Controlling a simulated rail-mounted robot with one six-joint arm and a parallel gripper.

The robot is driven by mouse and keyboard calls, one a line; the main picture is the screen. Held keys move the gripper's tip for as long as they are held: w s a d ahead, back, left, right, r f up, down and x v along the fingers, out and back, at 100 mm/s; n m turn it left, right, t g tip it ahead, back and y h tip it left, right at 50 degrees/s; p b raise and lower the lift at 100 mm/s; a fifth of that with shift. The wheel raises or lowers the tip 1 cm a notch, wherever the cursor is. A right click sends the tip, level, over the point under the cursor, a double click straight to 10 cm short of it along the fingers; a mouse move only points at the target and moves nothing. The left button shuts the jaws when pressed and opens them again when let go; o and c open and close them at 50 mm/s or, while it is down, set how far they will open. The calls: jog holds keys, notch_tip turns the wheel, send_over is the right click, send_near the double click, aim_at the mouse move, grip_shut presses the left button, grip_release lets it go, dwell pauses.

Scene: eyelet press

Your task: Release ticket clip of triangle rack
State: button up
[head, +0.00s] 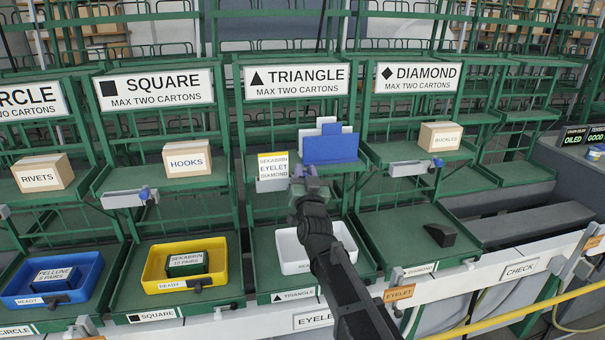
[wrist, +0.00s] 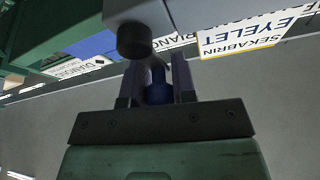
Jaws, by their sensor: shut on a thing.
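The triangle rack carries a sign reading TRIANGLE (head: 297,80). Its grey ticket clip (head: 271,185) is on the upper shelf's front edge and holds a yellow and white ticket (head: 274,166) reading SEKABRIN EYELET DIAMOND. The ticket shows upside down in the wrist view (wrist: 243,35). My gripper (head: 305,173) is at the clip's right end, with its fingers (wrist: 157,80) on both sides of the clip's blue lever (wrist: 157,92), shut on it. A grey block with a dark round knob (wrist: 134,40) is just above the fingers in the wrist view. My gripper mostly hides the lever in the head view.
A white tray (head: 291,251) lies below, partly hidden by my arm. The diamond clip (head: 408,168) and square clip (head: 124,199) hold no tickets. A dark wedge (head: 440,235) lies on the lower diamond shelf.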

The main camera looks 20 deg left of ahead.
jog(key=o, duration=0.9)
jog(key=shift+o, duration=0.2)
jog(key=b+v, duration=0.4)
jog(key=v, duration=0.6)
jog(key=shift+s+d, duration=0.25)
jog(key=shift+s, duration=0.1)
jog(key=shift+f, duration=0.1)
